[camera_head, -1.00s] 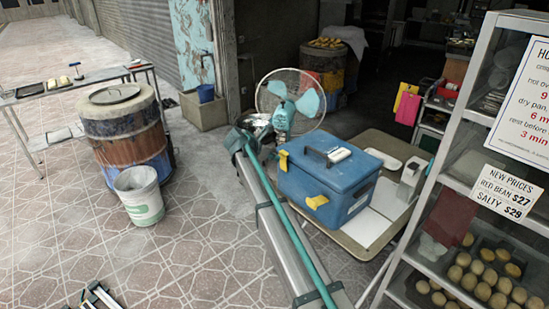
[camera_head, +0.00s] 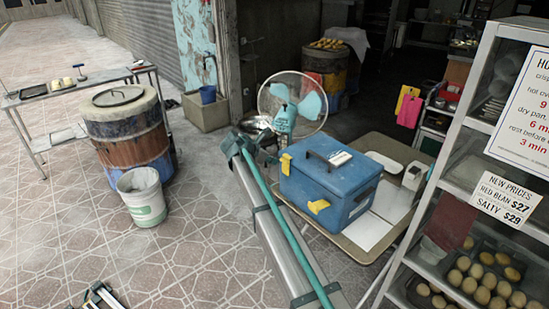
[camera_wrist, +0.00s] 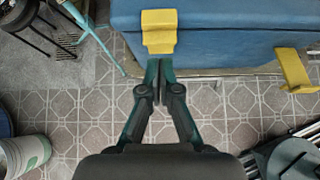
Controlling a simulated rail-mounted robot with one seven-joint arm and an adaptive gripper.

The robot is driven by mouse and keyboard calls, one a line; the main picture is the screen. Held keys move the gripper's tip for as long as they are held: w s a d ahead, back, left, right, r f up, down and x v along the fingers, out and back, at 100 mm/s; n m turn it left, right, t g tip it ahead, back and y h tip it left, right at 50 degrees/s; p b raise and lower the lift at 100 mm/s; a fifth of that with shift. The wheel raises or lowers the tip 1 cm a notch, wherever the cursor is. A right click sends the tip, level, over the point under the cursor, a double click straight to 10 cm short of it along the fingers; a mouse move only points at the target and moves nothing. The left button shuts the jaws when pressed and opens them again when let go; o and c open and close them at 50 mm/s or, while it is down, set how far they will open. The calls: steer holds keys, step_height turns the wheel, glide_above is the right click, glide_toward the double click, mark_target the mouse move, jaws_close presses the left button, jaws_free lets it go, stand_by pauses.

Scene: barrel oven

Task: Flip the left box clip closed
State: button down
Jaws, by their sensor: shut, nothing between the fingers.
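The blue box (camera_head: 330,190) stands on a small table, its lid down, with a dark handle on top. Its left yellow clip (camera_head: 286,163) lies upright against the box's side; in the wrist view this clip (camera_wrist: 159,32) is straight ahead of my fingers. The right yellow clip (camera_head: 318,206) sticks outward from the box, and it also shows so in the wrist view (camera_wrist: 295,70). My gripper (camera_wrist: 160,62) is shut and empty, its tips just below the left clip's lower edge. Whether they touch it I cannot tell.
A fan (camera_head: 297,102) and a metal bowl (camera_head: 258,126) stand behind the box. The table (camera_head: 350,245) also bears white papers and a white container. A glass-sided shelf (camera_head: 420,215) with buns is at the right. A barrel oven (camera_head: 127,135) and a bucket (camera_head: 141,196) stand left.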

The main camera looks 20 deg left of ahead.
steer(key=b+v, duration=0.2)
steer(key=v, duration=0.9)
steer(key=shift+s+a, duration=0.15)
